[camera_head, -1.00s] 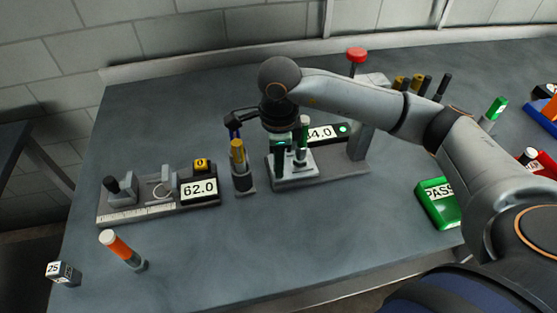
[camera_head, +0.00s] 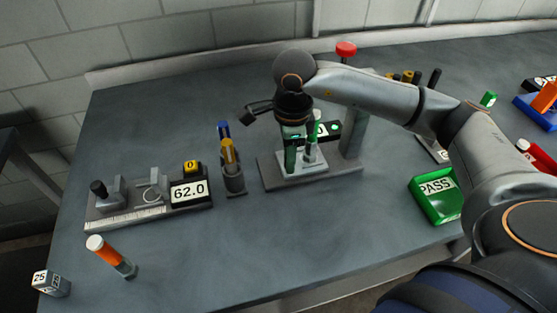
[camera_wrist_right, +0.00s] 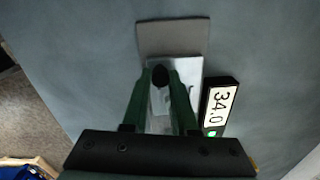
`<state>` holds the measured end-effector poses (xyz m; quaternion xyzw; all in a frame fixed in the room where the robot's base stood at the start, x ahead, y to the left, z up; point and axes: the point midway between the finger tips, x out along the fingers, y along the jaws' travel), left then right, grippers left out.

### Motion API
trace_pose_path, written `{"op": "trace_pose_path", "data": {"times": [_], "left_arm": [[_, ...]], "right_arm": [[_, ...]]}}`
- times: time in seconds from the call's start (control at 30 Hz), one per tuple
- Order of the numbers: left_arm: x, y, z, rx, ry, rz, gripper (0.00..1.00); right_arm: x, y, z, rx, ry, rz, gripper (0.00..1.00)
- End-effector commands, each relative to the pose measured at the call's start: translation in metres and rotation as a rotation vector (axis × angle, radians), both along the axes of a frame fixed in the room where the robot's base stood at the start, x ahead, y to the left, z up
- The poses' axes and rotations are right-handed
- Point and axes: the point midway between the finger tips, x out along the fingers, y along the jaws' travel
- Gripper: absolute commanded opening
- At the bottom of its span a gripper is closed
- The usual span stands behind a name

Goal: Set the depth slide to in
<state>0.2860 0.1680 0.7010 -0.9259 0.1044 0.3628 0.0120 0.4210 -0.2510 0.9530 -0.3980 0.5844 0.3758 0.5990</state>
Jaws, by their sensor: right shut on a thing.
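My right gripper (camera_head: 303,158) is at the grey station whose base (camera_head: 268,180) stands at the middle of the table. In the right wrist view its green fingers (camera_wrist_right: 160,82) are shut on a dark knob (camera_wrist_right: 160,74). The knob sits above a light plate (camera_wrist_right: 188,66), which I take for the depth slide; its light block also shows under the fingers in the head view (camera_head: 318,168). The station's display (camera_wrist_right: 220,105) reads 34.0, and in the head view it is partly hidden by the gripper. My left gripper is not in view.
Left of the station are a holder (camera_head: 234,184) with blue and yellow tools and a ruler fixture (camera_head: 125,218) reading 62.0. An orange-and-white cylinder (camera_head: 111,256) and a small cube (camera_head: 51,283) stand front left. A green PASS box (camera_head: 436,208) is at right.

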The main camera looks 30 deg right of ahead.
Motion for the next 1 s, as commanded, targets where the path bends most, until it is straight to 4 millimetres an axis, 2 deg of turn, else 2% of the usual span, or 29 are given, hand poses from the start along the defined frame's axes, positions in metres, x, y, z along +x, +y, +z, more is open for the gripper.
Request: {"op": "trace_pose_path", "data": {"times": [0.33, 0.37, 0.63, 0.87, 1.0], "left_arm": [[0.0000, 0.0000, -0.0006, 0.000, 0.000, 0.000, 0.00], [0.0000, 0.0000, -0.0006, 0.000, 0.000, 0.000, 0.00], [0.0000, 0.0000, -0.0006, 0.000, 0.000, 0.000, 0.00], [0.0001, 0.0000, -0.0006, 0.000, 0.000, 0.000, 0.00], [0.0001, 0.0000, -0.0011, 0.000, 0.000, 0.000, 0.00]], "right_arm": [[-0.0002, -0.0032, 0.0009, 0.000, -0.003, -0.002, 0.00], [-0.0002, -0.0032, 0.0009, 0.000, -0.003, -0.002, 0.28], [-0.0005, -0.0027, 0.0006, -0.001, -0.002, -0.001, 0.57], [-0.0006, -0.0026, 0.0007, 0.000, -0.001, -0.001, 0.57], [-0.0003, -0.0023, 0.0096, 0.001, -0.004, -0.001, 0.57]]}}
